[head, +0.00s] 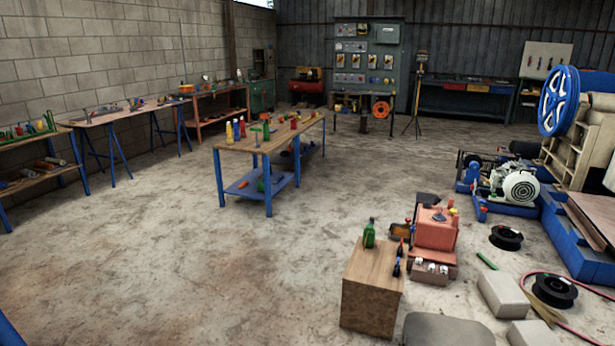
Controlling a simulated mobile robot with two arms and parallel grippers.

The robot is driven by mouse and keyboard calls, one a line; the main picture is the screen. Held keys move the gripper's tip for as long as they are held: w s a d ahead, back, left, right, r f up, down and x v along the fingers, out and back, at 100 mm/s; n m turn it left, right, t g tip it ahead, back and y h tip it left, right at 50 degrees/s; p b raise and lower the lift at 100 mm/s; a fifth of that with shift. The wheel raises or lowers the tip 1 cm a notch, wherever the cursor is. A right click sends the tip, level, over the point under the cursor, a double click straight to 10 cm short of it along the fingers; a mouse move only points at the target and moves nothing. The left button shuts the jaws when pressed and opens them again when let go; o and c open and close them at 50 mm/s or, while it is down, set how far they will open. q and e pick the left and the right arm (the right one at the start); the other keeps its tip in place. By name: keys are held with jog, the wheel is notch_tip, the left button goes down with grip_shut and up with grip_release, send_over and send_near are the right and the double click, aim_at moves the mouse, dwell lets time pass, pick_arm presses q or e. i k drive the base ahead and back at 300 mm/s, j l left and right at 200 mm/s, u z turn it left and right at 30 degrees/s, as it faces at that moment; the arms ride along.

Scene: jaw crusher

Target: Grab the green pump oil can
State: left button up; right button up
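A green can with a narrow top (369,235), which looks like the pump oil can, stands upright on the wooden box (368,300) at the lower right of the middle. Its fine detail is too small to make out. Small dark and red hand tools (399,257) are at the right edge of the box top, close to the can. Neither of my grippers shows in the head view.
A wooden table (232,143) with blue legs holds several bottles. Benches line the left wall. An orange box (436,229), grey blocks (503,294) and cable spools (554,291) crowd the floor right of the box. Open floor lies left of it.

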aim_at(368, 239)
jog(key=i+z, duration=0.2)
jog(key=i, duration=0.35)
jog(key=i+j+z, duration=0.2)
jog(key=i, duration=0.3)
jog(key=i+j+z, duration=0.2)
jog(key=i, duration=0.35)
jog(key=i+j+z, duration=0.2)
jog(key=i, duration=0.3)
jog(key=j, duration=0.1)
